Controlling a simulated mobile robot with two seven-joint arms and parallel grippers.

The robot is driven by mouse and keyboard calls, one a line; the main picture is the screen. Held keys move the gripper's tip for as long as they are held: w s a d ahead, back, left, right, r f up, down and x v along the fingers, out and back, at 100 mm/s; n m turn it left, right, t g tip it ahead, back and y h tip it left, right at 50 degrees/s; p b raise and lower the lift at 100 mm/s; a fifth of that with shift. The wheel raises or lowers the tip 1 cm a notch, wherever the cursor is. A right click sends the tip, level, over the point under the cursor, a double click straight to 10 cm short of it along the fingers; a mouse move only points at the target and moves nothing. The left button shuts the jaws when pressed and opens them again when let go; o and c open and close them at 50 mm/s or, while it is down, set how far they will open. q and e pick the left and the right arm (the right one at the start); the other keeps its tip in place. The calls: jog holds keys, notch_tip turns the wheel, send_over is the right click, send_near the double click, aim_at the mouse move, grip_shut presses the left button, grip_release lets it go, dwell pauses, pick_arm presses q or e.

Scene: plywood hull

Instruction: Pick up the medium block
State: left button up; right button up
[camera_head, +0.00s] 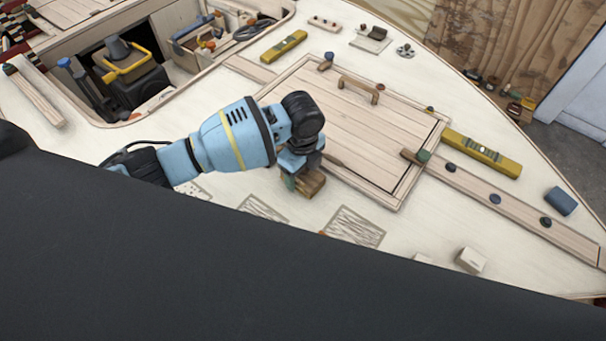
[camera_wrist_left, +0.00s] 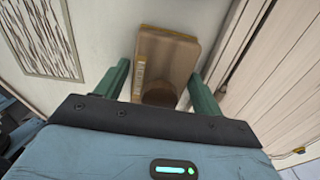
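A brown wooden block (camera_wrist_left: 171,52) lies on the pale deck in the left wrist view. It has a small mark on one side and a dark round patch on its near part. My left gripper (camera_wrist_left: 162,80) is over it, with one green finger on each side. The fingers are wide apart, and a narrow light gap shows beside the left one. In the head view the block (camera_head: 314,184) sits beneath my left gripper (camera_head: 299,178), partly hidden by it. My right gripper is not in view.
A planked hatch (camera_head: 360,120) with a raised edge and handle lies just beside the block. A yellow level (camera_head: 482,151) and a long wooden strip (camera_head: 515,207) are to the right. A small white block (camera_head: 471,260) stands at the front right. An open well holds a yellow-handled item (camera_head: 127,68).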

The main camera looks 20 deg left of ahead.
pick_arm(q)
jog(key=c, duration=0.8)
jog(key=shift+r, duration=0.15)
